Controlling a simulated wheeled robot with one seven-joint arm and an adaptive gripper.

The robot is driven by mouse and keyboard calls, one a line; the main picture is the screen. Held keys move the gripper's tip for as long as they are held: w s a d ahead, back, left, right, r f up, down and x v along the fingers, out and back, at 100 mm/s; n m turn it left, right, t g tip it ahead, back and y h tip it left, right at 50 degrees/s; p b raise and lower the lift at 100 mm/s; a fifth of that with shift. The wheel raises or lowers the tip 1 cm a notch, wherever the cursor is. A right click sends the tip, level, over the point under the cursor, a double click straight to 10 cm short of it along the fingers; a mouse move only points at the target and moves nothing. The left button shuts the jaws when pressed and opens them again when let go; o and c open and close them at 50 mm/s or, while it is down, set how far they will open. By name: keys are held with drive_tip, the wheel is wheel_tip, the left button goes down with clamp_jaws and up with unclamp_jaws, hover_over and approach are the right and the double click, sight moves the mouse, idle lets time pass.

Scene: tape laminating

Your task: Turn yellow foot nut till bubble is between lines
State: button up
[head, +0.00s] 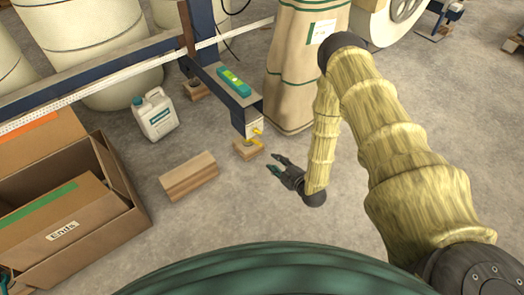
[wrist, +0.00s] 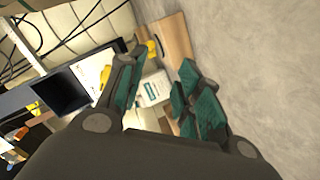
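The yellow foot nut (head: 258,141) sits low at the near end of the dark blue beam (head: 240,108), just above a small wood block (head: 247,151). Yellow parts of the foot (wrist: 153,48) show past my left finger in the wrist view. A green spirit level (head: 234,80) lies on top of the beam; its bubble is too small to read. My gripper (head: 276,164) is open and empty, low over the floor, to the right of and slightly nearer than the foot. Its fingers (wrist: 160,75) are spread in the wrist view, apart from the nut.
A loose wood block (head: 188,177) lies on the floor, with a white jug (head: 154,114) behind it. Open cardboard boxes (head: 75,235) stand at the left. A large beige sack (head: 300,75) stands close behind the foot. The floor in front is clear.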

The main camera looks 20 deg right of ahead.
drive_tip(key=w, duration=0.1)
drive_tip(key=n+b, duration=0.1)
drive_tip(key=b, duration=0.4)
approach(253, 141)
drive_tip(key=shift+t, duration=0.4)
drive_tip(key=w+f, duration=0.2)
drive_tip(key=w, duration=0.1)
drive_tip(key=shift+w+d+f, duration=0.15)
drive_tip(key=shift+d+f, duration=0.2)
drive_tip(key=shift+w+a+b, duration=0.25)
drive_tip(key=shift+w+b, duration=0.05)
drive_tip(key=shift+w, duration=0.4)
clamp_jaws()
